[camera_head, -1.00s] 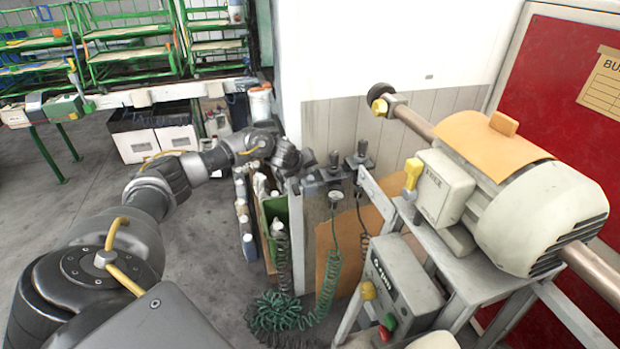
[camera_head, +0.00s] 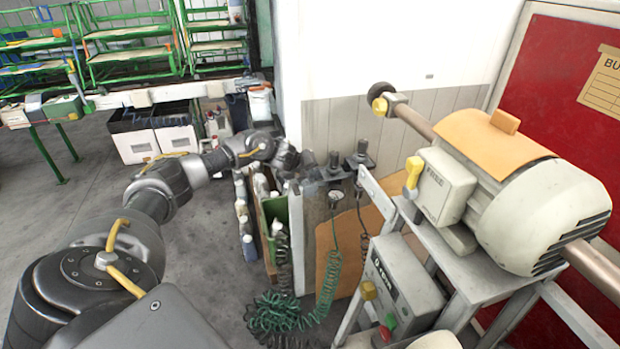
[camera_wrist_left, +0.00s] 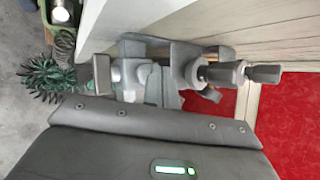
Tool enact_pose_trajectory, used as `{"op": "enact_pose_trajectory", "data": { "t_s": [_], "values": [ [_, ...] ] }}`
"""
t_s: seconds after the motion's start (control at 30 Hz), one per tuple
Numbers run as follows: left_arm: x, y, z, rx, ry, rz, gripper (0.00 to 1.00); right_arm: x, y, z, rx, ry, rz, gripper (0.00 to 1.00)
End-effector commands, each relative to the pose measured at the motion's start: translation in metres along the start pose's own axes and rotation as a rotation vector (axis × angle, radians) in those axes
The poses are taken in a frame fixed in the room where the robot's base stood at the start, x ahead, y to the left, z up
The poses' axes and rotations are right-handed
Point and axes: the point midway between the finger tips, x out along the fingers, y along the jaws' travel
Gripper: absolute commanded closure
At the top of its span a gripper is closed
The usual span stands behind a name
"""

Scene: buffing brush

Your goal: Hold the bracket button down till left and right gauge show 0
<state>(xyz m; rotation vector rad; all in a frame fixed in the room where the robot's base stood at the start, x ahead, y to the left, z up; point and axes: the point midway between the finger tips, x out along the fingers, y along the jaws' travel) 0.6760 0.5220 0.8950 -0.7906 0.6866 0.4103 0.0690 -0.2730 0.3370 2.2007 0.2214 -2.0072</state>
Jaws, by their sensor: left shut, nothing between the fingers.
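The grey bracket (camera_head: 342,176) is fixed at the wall corner beside the buffing machine, with two dark upright knobs on top. A small round gauge (camera_head: 335,199) hangs at its front; its reading is too small to make out. I cannot pick out the second gauge or the button clearly. My left gripper (camera_head: 309,173) is at the bracket's left end, shut and empty. In the left wrist view its fingers (camera_wrist_left: 166,86) lie close to the bracket (camera_wrist_left: 188,62); I cannot tell whether they touch the button. My right gripper is out of view.
The buffing machine (camera_head: 520,205) stands on a metal frame at right. A control box (camera_head: 400,285) with coloured buttons sits below it. A coiled green hose (camera_head: 275,312) lies beneath the bracket. Bottles and boards stand left of the corner.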

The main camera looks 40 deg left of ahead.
Motion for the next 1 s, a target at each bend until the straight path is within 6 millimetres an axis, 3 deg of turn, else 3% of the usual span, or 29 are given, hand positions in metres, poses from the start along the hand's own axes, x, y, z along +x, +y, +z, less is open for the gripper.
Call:
{"op": "enact_pose_trajectory", "data": {
  "t_s": [1.0],
  "values": [
    [0.0073, 0.0053, -0.0058, 0.001, 0.001, 0.001, 1.0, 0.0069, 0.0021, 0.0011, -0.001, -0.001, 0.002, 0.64]
  ]
}}
